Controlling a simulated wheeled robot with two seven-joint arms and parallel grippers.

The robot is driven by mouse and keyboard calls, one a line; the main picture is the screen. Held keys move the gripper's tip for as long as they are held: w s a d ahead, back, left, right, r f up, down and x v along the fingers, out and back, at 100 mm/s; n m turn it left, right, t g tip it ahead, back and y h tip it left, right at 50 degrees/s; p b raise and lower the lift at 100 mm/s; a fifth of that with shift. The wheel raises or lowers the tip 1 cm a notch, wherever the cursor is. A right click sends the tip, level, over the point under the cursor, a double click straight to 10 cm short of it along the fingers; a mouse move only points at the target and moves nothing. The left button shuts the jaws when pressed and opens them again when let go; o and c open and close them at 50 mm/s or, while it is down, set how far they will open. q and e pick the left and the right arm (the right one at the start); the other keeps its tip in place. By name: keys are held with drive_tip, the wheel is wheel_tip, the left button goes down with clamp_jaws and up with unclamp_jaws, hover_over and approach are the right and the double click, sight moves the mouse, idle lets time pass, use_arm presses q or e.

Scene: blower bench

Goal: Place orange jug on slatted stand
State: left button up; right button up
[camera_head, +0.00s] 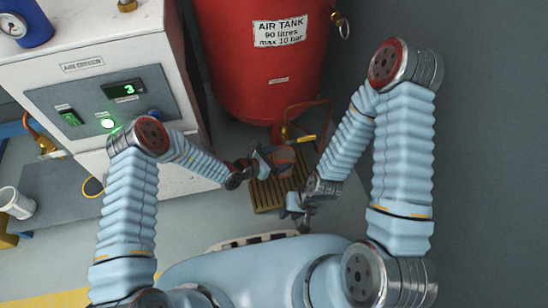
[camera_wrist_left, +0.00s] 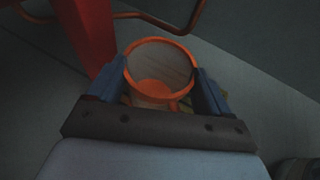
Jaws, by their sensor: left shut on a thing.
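The orange jug (camera_wrist_left: 160,68) shows in the left wrist view between the two fingers of my left gripper (camera_wrist_left: 165,92), with its orange rim and open mouth facing the camera. In the head view my left gripper (camera_head: 268,160) is shut on the jug (camera_head: 284,156), over the slatted stand. The wooden slatted stand (camera_head: 266,196) is on the floor below the air tank. I cannot tell whether the jug touches the slats. My right gripper (camera_head: 296,208) is beside the stand's right front edge and looks empty, with its fingers apart.
The red air tank (camera_head: 262,80) hangs just behind the stand, with a copper pipe and yellow-handled valve (camera_head: 300,138) close by the jug. The white air dryer cabinet (camera_head: 95,75) is at the left. A white cup (camera_head: 15,202) stands at the far left. Grey floor lies around the stand.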

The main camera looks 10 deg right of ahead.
idle(0.3)
use_arm(q)
drive_tip(key=o, duration=1.3)
drive_tip(key=shift+f, duration=0.1)
drive_tip(key=p+v, duration=0.2)
drive_tip(key=v, duration=1)
